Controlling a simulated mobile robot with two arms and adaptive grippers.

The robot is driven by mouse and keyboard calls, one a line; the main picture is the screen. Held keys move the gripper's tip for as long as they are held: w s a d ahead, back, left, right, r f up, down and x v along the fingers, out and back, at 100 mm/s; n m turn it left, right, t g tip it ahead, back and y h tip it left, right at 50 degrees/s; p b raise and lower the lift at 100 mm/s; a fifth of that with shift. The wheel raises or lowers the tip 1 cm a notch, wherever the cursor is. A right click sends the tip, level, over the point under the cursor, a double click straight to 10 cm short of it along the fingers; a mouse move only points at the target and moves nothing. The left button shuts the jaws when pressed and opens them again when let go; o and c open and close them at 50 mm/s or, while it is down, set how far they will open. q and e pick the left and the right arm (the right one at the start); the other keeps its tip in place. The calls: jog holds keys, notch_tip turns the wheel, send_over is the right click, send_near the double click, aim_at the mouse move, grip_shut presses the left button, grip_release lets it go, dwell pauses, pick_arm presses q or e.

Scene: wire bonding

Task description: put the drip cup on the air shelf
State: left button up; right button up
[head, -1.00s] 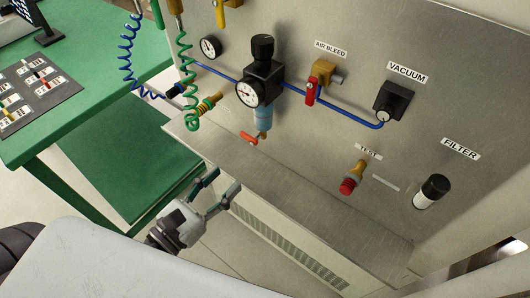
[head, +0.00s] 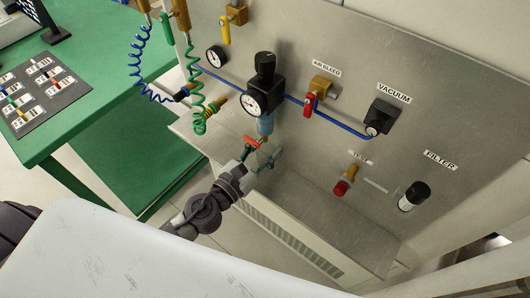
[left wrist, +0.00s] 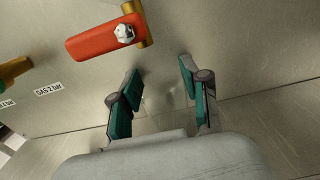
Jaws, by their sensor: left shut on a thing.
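My left gripper (head: 262,156) is at the panel's lower ledge, beside the red drain lever under the regulator. In the left wrist view its two teal-padded fingers (left wrist: 160,78) stand apart, shut on a faint, clear object between them, which I take to be the drip cup (left wrist: 165,105). Its outline is hard to see, and I cannot make it out in the head view. The steel ledge below the panel (head: 310,205), likely the air shelf, is bare to the right. Whether the cup touches it I cannot tell. My right gripper is not in view.
The red drain lever (head: 251,141) is close to the fingers; it also shows in the left wrist view (left wrist: 95,40). Above are the black regulator (head: 262,85) and coiled green hose (head: 197,95). A red test knob (head: 342,188) and filter (head: 413,196) are right. A green bench (head: 100,110) stands left.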

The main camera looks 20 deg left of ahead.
pick_arm(q)
jog(key=shift+f, duration=0.75)
jog(key=o, duration=0.8)
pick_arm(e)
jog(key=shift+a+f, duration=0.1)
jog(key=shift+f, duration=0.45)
pick_arm(q)
jog(key=shift+r, duration=0.1)
